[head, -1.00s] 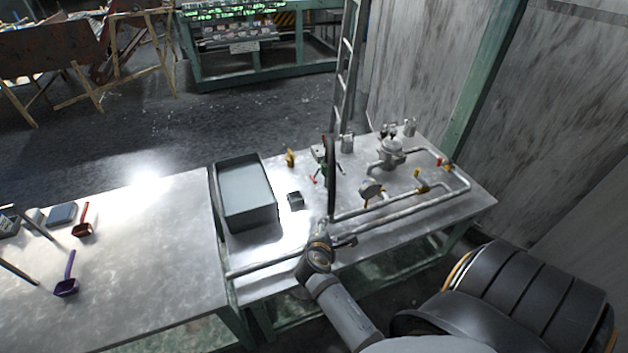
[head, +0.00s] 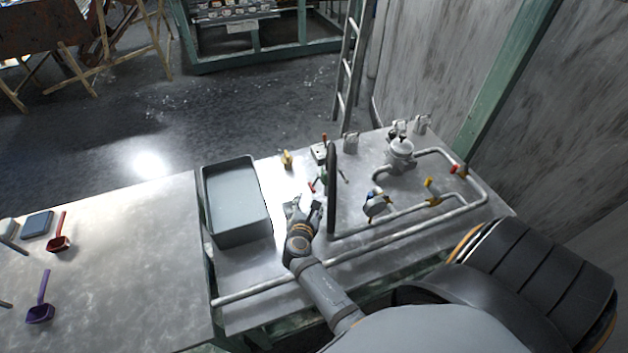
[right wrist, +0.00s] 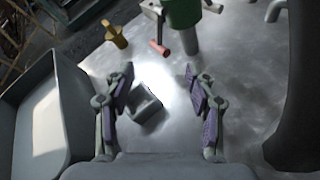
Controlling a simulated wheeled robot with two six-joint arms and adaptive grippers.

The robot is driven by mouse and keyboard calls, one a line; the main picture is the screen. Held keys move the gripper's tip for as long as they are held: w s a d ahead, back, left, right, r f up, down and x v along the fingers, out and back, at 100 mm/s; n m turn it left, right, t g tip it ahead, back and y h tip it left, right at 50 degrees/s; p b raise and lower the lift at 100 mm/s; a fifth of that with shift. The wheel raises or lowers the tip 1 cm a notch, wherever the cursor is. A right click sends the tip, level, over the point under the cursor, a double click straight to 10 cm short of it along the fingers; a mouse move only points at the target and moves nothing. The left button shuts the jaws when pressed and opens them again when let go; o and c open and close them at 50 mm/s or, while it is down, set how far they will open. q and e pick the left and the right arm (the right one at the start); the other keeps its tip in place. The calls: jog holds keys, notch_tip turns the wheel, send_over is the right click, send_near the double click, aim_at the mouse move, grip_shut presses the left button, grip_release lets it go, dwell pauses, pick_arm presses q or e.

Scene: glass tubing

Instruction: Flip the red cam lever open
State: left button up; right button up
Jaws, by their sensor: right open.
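A red lever (head: 311,187) sticks out beside a green-bodied fitting (head: 323,172) on the metal bench. In the right wrist view the red lever (right wrist: 159,48) shows at the top middle, beside the green cylinder (right wrist: 181,12). My right gripper (head: 305,207) is low over the bench, on the near side of the lever and apart from it. In the wrist view its fingers (right wrist: 159,88) are spread, with a small grey open box (right wrist: 146,107) below and between them. My left gripper is not in view.
A grey bin (head: 237,232) stands left of my right gripper. A dark upright post (head: 332,190) stands close on its right. Pipes with a gauge (head: 376,204), a yellow valve handle (head: 431,190) and another red handle (head: 457,169) fill the right side. A yellow piece (head: 287,159) stands behind.

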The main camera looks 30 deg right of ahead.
aim_at(313, 186)
jog(key=b+x, duration=0.1)
jog(key=x, duration=0.8)
jog(key=shift+w+d, duration=0.2)
jog(key=shift+w+d+f, duration=0.1)
jog(key=shift+w+d, duration=0.05)
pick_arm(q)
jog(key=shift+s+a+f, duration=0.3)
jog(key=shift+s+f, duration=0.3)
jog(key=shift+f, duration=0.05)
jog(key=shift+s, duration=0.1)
pick_arm(e)
jog(key=shift+c, duration=0.4)
